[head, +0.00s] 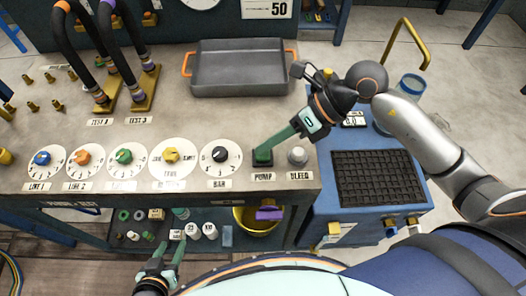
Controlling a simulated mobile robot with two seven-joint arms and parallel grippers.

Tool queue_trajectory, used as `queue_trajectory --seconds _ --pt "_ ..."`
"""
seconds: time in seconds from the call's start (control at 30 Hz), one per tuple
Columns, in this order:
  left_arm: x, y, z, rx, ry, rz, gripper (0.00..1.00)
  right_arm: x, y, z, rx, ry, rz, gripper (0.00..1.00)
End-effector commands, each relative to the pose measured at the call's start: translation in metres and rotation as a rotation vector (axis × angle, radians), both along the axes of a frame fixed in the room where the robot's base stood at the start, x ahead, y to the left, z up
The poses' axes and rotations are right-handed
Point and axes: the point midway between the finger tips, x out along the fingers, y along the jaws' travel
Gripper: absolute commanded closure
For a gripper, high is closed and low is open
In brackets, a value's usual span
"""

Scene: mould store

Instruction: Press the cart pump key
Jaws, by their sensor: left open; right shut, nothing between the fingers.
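The pump key (263,157) is a green square button on a dark base, near the front edge of the bench, with a PUMP label (263,177) in front of it. My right gripper (270,146) is shut and empty. Its green fingers slant down from the upper right and their tips are at the key's far edge. I cannot tell whether they touch it or whether the key is pushed down. My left gripper (168,249) is open and empty, low in front of the bench, near the shelf below.
A grey tray (240,75) with orange handles lies behind. A blue cart (325,205) with a black mat (378,178) stands to the right.

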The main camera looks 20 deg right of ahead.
Motion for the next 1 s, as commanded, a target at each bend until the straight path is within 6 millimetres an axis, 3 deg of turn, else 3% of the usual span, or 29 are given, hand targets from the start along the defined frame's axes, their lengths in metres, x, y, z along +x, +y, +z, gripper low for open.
queue_trajectory --seconds 1.0 --pt "-0.002 0.0 -0.01 0.001 0.006 0.0 0.5 0.0 0.0 -0.009 -0.001 0.001 0.001 1.0"
